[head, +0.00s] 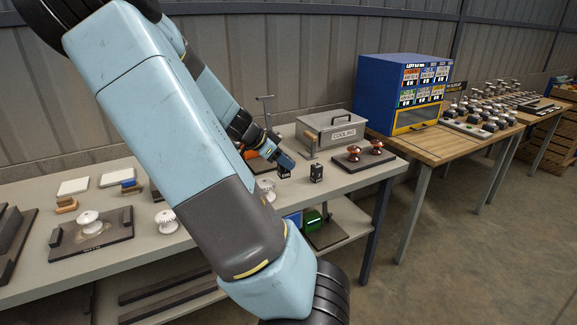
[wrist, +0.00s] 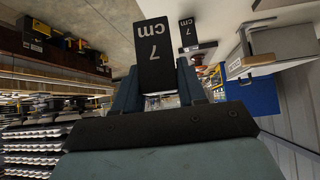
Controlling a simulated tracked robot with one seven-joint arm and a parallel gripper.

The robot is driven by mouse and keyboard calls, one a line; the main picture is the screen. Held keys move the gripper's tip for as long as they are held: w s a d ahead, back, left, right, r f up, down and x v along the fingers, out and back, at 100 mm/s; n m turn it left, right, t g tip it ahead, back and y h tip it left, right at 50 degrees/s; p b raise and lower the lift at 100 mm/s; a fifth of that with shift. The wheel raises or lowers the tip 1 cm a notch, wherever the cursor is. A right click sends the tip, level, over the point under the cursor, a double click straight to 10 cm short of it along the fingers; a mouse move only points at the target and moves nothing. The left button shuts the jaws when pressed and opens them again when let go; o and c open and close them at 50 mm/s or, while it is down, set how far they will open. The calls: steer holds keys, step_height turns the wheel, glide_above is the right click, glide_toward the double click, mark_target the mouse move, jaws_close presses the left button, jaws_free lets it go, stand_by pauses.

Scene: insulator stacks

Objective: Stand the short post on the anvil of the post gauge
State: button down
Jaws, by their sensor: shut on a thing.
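My gripper (head: 285,163) is shut on a black post (wrist: 153,52) marked "7 cm", which shows large between the fingers in the wrist view. In the head view the held black post (head: 284,171) is at the fingertips, low over the grey bench; I cannot tell whether it touches the bench. A second black post (head: 316,173) stands upright on the bench just to the right, and it also shows in the wrist view (wrist: 187,31), also marked "7 cm". An upright rod with a crossbar (head: 266,98) rises behind my gripper. I cannot tell whether it belongs to the post gauge; no anvil is clearly visible.
A grey metal box labelled "COOLING" (head: 331,133) stands behind the posts. A dark tray (head: 363,163) with two red-brown insulators is to the right. White insulators (head: 165,220) stand to the left. A blue cabinet (head: 375,95) is farther right. My arm hides the bench's middle.

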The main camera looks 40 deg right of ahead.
steer(key=s+a+r, duration=0.3)
steer(key=a, duration=0.4)
steer(key=shift+a+r, duration=0.2)
steer(key=shift+a, duration=0.15)
